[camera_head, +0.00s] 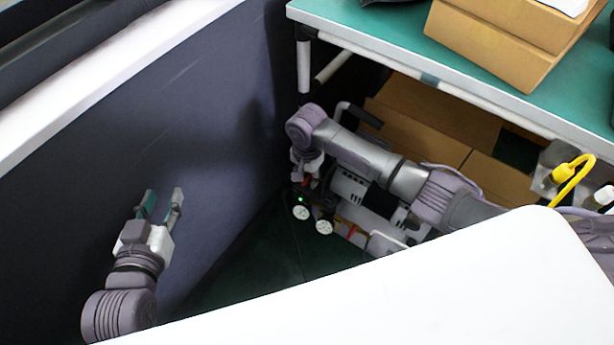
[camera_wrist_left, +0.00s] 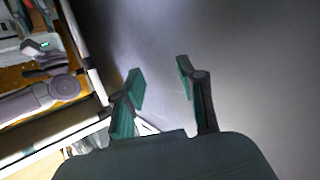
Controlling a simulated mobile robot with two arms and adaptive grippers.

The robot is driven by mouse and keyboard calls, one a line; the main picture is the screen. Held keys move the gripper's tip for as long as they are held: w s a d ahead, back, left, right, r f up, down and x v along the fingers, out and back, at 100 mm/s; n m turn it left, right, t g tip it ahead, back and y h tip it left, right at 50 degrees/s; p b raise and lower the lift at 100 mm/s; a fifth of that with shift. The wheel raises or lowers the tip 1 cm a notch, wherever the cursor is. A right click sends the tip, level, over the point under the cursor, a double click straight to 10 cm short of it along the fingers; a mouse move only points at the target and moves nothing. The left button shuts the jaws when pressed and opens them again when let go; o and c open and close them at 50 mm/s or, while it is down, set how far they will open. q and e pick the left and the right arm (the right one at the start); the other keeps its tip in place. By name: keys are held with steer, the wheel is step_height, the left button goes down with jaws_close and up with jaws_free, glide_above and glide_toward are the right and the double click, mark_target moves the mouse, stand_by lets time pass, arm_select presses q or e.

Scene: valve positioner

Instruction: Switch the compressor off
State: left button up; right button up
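The compressor (camera_head: 349,188) sits on the floor under the green-topped bench, partly hidden behind my right arm. It has two round white gauges, the left gauge (camera_head: 301,213) and the right gauge (camera_head: 324,227), and a small lit green light (camera_head: 301,200) above the left one. My right gripper (camera_head: 304,178) points down at the compressor's near end, just above the gauges. A bit of red shows beside it; its fingers are too small and covered to read. My left gripper (camera_head: 162,203) is open and empty by the dark panel, well left of the compressor. It also shows open in the left wrist view (camera_wrist_left: 160,76).
A dark partition (camera_head: 215,130) with a white top edge runs along the left. The bench (camera_head: 390,35) carries cardboard boxes (camera_head: 500,35); more cardboard lies beneath it. A white tabletop (camera_head: 450,285) fills the foreground. A yellow cable (camera_head: 572,180) is at the right.

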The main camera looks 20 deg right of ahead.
jaws_close()
stand_by(0.3)
